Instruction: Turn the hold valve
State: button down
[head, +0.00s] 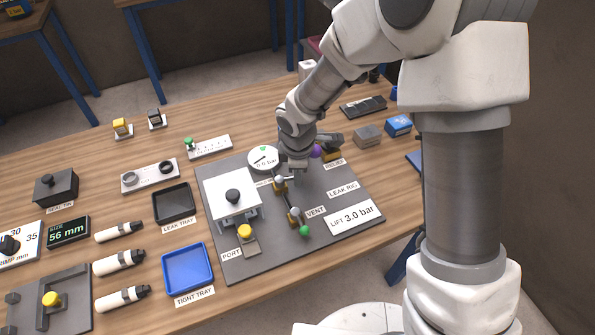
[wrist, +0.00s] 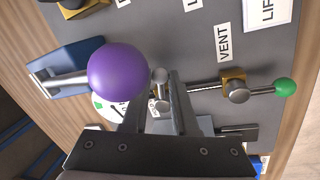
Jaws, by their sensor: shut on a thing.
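My gripper (head: 288,176) is low over the grey leak rig board (head: 325,190), at the hold valve (head: 280,187). It also shows in the wrist view (wrist: 165,82), its fingers closed around a small silver part that looks like the valve's handle. The fingers hide most of the valve, and its label is partly covered, so I cannot tell the handle's angle. The vent valve (wrist: 234,88), with a brass body and green knob (wrist: 285,87), is apart to the right in the wrist view. A purple ball (wrist: 118,72) is close beside the fingers.
The round gauge (head: 263,158) stands left of my gripper, and the relief label (head: 335,163) is to the right. A white press-like block (head: 230,190) with a black knob is at the board's left. The blue tight tray (head: 187,267) lies in front of the leak tray (head: 173,203).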

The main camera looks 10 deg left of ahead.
jog(key=shift+w, duration=0.15)
dwell(0.4)
jog(key=c, duration=0.7)
grip_release()
jog(key=s+r+p, duration=0.2)
jog(key=s+r, duration=0.1)
jog(key=r, duration=1.4)
jog(key=shift+s+d+p, duration=0.2)
jog(key=shift+d+p, duration=0.1)
jog(key=shift+p, duration=0.05)
jog(key=shift+r, duration=0.1)
